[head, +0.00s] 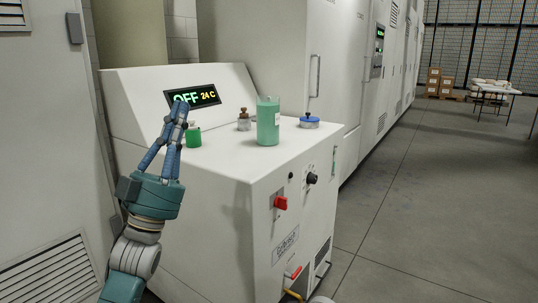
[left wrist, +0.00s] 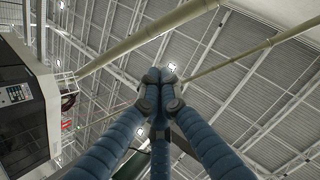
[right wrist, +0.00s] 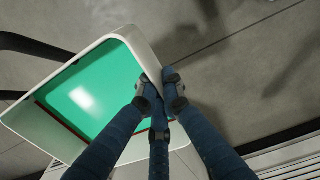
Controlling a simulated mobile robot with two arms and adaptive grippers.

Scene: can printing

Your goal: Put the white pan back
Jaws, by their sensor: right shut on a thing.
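The white pan (right wrist: 40,135) shows in the right wrist view, at upper left, with a flat shiny green surface inside its white walls. My right gripper (right wrist: 163,84) is shut on the pan's near right rim. The pan appears tilted in the picture; what is under it is hidden. In the head view neither the right gripper nor the pan can be made out. My left gripper (head: 178,112) points up in front of the white machine (head: 215,215) in the head view. Its fingertips (left wrist: 160,78) meet in the left wrist view, shut with nothing visible between them.
The machine's display (head: 193,97) reads OFF 24 C. A green bottle (head: 268,122), small green jar (head: 193,137), brown-topped jar (head: 243,120) and blue-lidded jar (head: 309,122) stand on its top. A red switch (head: 280,203) sticks out in front.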

